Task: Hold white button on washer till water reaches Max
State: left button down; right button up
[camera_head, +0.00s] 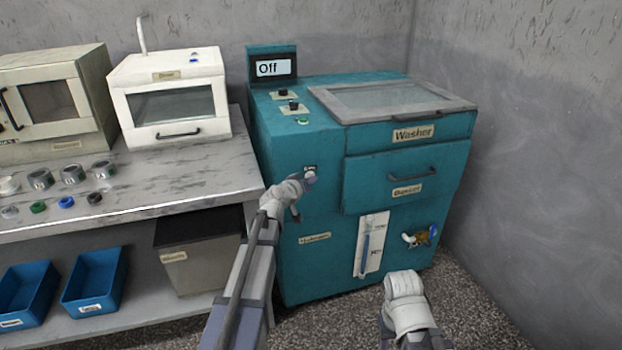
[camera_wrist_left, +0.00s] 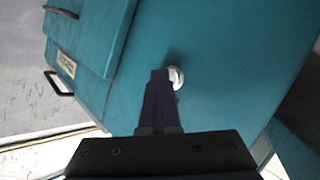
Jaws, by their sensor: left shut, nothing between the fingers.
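A grey bench (camera_head: 170,185) on the left carries a white dryer-like box (camera_head: 170,95), an oven-like box (camera_head: 50,105) and small parts. Blue bins (camera_head: 95,280) and a grey bin (camera_head: 200,270) stand below. A tap (camera_head: 418,238) juts from the washer's lower right.

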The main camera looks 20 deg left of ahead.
dwell(0.5)
pick_arm(q)
jog(key=shift+s+d, duration=0.4)
jog(key=shift+s, duration=0.25)
jog(key=s+d, duration=0.2)
jog(key=s, duration=0.2)
jog(key=shift+s+d, duration=0.1)
jog(key=shift+d, duration=0.3)
